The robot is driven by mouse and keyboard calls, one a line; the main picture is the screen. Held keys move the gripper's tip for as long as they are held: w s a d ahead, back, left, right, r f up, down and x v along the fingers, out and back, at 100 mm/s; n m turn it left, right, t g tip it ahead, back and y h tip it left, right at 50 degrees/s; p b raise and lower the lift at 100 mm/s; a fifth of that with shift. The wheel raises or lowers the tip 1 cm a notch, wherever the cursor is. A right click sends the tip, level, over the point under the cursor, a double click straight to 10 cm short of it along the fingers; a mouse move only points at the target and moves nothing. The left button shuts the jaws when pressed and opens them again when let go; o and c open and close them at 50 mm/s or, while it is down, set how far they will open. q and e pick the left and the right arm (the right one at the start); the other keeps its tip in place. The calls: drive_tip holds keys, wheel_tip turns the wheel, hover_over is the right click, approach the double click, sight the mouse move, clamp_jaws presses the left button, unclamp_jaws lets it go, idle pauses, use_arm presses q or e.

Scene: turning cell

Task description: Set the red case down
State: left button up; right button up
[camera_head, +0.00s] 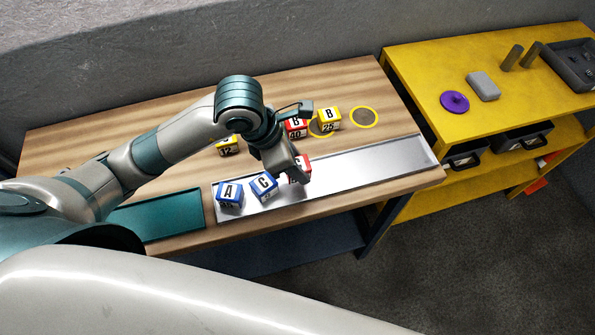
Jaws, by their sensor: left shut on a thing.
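A red case (304,162) shows between the fingers of my left gripper (300,177), low over the silver tray (376,164). The gripper is shut on it and hides much of its front. I cannot tell whether the case touches the tray. Two blue cases stand at the tray's left end: one marked A (229,193) and a tilted-looking one marked G (264,186), just left of the gripper. Another red case marked B 40 (296,128) stands behind the arm on the wooden table. My right gripper is not in view.
A yellow case marked B 25 (330,118) stands beside a yellow-ringed circle (364,117). Another yellow case (228,146) is partly behind my arm. The tray's right part is clear. A yellow bench (430,75) stands at right.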

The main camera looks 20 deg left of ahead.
use_arm(q)
drive_tip(key=shift+f+p, duration=0.85)
drive_tip(key=shift+f, duration=1.05)
drive_tip(key=shift+f, duration=0.15)
drive_tip(key=shift+f, duration=0.1)
drive_tip(key=o, duration=1.2)
drive_tip(key=shift+c, duration=0.2)
